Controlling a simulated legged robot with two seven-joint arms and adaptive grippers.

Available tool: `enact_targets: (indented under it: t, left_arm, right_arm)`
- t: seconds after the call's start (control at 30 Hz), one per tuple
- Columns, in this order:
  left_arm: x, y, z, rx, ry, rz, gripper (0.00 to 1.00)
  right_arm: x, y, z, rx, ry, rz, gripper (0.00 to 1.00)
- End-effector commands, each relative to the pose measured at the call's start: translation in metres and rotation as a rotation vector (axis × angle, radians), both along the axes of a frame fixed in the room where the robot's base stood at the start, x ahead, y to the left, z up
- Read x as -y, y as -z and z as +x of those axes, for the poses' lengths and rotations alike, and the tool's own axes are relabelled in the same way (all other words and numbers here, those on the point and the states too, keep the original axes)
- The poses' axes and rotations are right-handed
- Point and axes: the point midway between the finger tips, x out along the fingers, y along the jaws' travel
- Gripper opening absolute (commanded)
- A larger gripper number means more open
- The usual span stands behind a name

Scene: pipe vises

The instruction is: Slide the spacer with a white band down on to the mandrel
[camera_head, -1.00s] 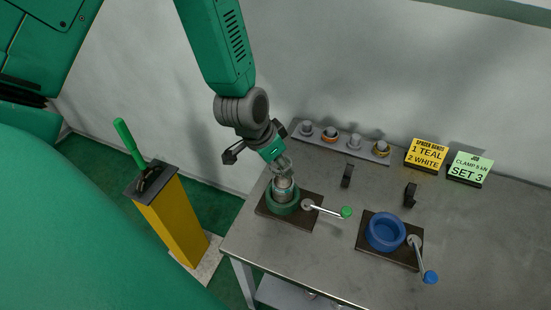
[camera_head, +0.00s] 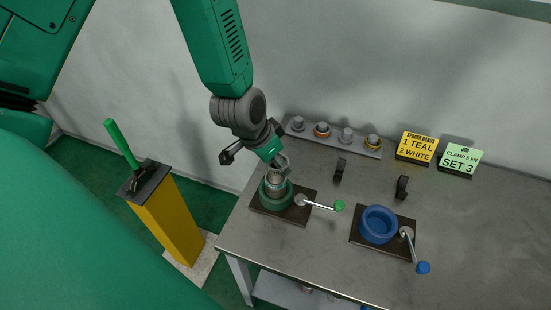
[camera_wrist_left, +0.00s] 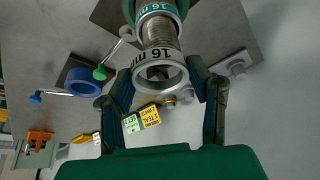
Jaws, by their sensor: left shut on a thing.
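The spacer with a white band (camera_wrist_left: 158,63) is in my left gripper (camera_wrist_left: 164,82); the band reads "16 m" in part. The gripper is shut on it, one finger at each side. In the head view, my left gripper (camera_head: 279,167) is just above the green vise (camera_head: 277,197). A grey ribbed cylinder (camera_wrist_left: 160,30) lies between the white band and a teal band (camera_wrist_left: 156,10), in line with them. The spacer looks lined up with this stack. I cannot tell how far it is over the mandrel, which the spacer and gripper largely hide. My right gripper is not in view.
The green vise has a green-knobbed handle (camera_head: 340,205). A blue vise (camera_head: 379,225) stands to its right. A rack (camera_head: 336,142) with several parts is behind. A yellow sign (camera_head: 418,148) reads "1 TEAL 2 WHITE"; a green sign (camera_head: 461,158) reads "SET 3".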

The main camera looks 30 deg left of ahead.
Motion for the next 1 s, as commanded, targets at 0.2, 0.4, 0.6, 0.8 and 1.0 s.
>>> enact_targets:
  t: [0.2,0.4,0.6,0.8,1.0]
  left_arm:
    - [-0.0028,0.0001,0.0001,0.000,-0.001,-0.001,0.21]
    - [-0.0028,0.0004,0.0001,0.000,-0.001,-0.001,0.21]
    - [-0.0027,0.0002,0.0001,0.000,-0.001,-0.001,0.21]
    - [-0.0014,-0.0004,0.0002,0.000,0.000,0.000,0.21]
    - [-0.0018,0.0002,0.0003,0.001,-0.001,-0.001,0.21]
  right_arm:
    - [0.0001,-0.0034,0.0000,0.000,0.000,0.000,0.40]
    - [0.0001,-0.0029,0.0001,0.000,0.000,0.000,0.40]
    - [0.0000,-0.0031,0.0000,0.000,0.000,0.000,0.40]
    - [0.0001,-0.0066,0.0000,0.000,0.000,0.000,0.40]
    - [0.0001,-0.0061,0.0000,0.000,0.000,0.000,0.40]
